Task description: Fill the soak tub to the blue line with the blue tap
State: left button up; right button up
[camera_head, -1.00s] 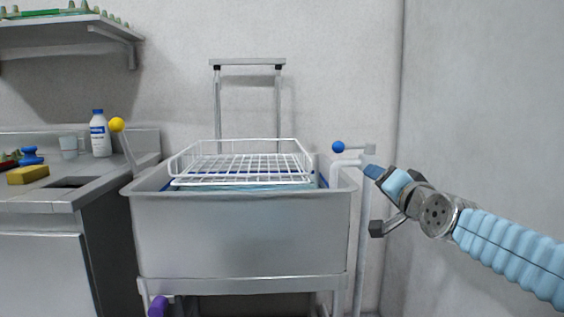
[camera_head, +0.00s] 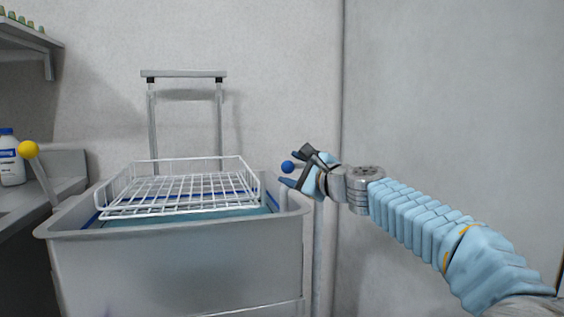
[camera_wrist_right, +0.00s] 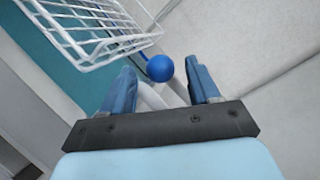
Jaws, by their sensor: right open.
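The grey soak tub (camera_head: 180,270) stands in front of me with blue-green water (camera_head: 240,212) in it. A blue line (camera_head: 95,217) shows along its inner wall, partly hidden by the basket. The blue tap's ball knob (camera_head: 287,167) is above the tub's right back corner. My right gripper (camera_head: 294,168) is open beside the knob. In the right wrist view the blue knob (camera_wrist_right: 160,68) appears between the two open fingers (camera_wrist_right: 158,88); I cannot tell if they touch it. My left gripper is out of view.
A white wire basket (camera_head: 180,188) sits over the tub. A yellow knob (camera_head: 28,149) on a lever is at the tub's left. A metal frame (camera_head: 184,74) stands behind. A white bottle (camera_head: 10,160) is on the left counter.

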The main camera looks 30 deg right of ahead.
jog(key=shift+w+a+p, duration=0.15)
jog(key=shift+w+p, duration=0.15)
jog(key=shift+w, duration=0.85)
jog(key=shift+w+a+p, duration=0.1)
jog(key=shift+w+p, duration=0.15)
jog(key=shift+w, duration=0.85)
grip_shut()
